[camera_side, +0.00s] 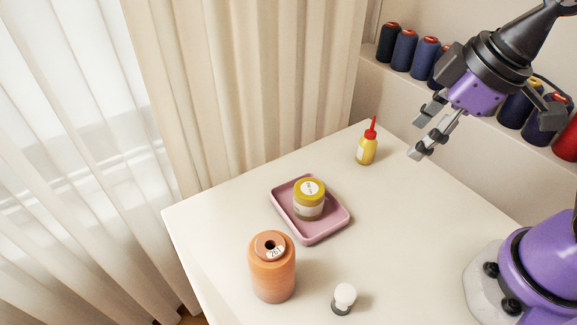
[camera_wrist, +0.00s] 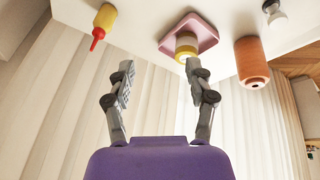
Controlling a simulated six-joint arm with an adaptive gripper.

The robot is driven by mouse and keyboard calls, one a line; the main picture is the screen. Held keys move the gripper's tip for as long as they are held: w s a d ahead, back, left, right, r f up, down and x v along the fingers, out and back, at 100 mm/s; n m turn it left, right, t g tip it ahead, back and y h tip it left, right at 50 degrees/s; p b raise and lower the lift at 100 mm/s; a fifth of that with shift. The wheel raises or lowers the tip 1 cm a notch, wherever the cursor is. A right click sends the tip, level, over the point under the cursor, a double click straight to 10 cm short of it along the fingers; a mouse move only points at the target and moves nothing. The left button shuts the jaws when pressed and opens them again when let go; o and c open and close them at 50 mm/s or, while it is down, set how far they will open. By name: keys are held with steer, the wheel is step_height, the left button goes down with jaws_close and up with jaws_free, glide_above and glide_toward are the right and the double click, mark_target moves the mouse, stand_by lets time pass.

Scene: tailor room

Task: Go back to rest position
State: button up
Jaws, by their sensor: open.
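My gripper (camera_side: 418,135) is open and empty, raised above the right part of the white table (camera_side: 390,215). In the wrist view my gripper (camera_wrist: 158,72) shows its two fingers spread apart with nothing between them. A yellow spool with a white label (camera_side: 309,199) stands in a pink tray (camera_side: 322,232) on the table; in the wrist view the spool (camera_wrist: 186,45) appears beyond the right fingertip. My gripper is apart from all the objects.
An orange thread cone (camera_side: 272,275) and a small white-topped item (camera_side: 343,298) stand at the front. A yellow bottle with a red tip (camera_side: 367,148) stands near the back corner. Several dark thread cones (camera_side: 404,50) line the shelf behind my arm. Curtains (camera_side: 245,80) hang beyond the table.

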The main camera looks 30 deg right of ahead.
steer(key=d+m, duration=0.1)
steer(key=m, duration=0.1)
steer(key=d+m+t, duration=0.1)
steer(key=d+m, duration=0.1)
steer(key=d+m+h, duration=0.1)
steer(key=d+m, duration=0.1)
steer(key=m, duration=0.1)
steer(key=shift+s+r, duration=0.15)
steer(key=shift+s, duration=0.15)
steer(key=shift+a, duration=0.1)
stand_by(0.6)
